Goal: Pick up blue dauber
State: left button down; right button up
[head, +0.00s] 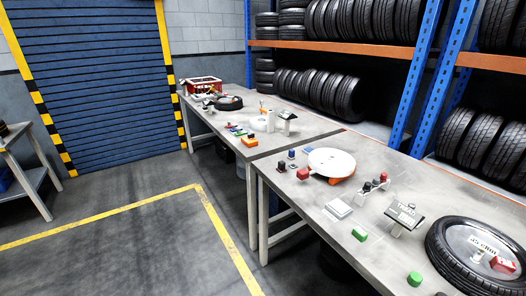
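A small blue-topped item (292,154), which may be the blue dauber, stands near the back left of the near table (270,178), left of a round white disc (332,162). A second small dark blue item (281,166) is close in front of it. They are too small to tell which is the dauber. A red item (303,173) lies just right of them. Neither of my grippers shows in the head view.
A tyre (448,262) with a red block, a small display (404,214), a white square pad (338,208) and green items (360,234) are on the near table. A second table (215,118) adjoins it. Tyre racks (345,48) stand behind. The floor (130,250) in front is clear.

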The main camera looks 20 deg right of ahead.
aim_at(291, 156)
jog(key=i+j+u, duration=0.1)
jog(key=i+u, duration=0.35)
jog(key=i, duration=0.35)
jog(key=i+j+z, duration=0.2)
jog(key=i, duration=0.55)
jog(key=i+j+z, duration=0.1)
jog(key=i+z, duration=0.25)
jog(key=z, duration=0.15)
jog(key=i+j+z, duration=0.2)
jog(key=i+z, duration=0.15)
jog(key=z, duration=0.15)
jog(key=i+j+z, duration=0.25)
jog(key=z, duration=0.2)
jog(key=i+j+z, duration=0.2)
jog(key=j+z, duration=0.3)
jog(key=i+j+z, duration=0.1)
jog(key=j+z, duration=0.4)
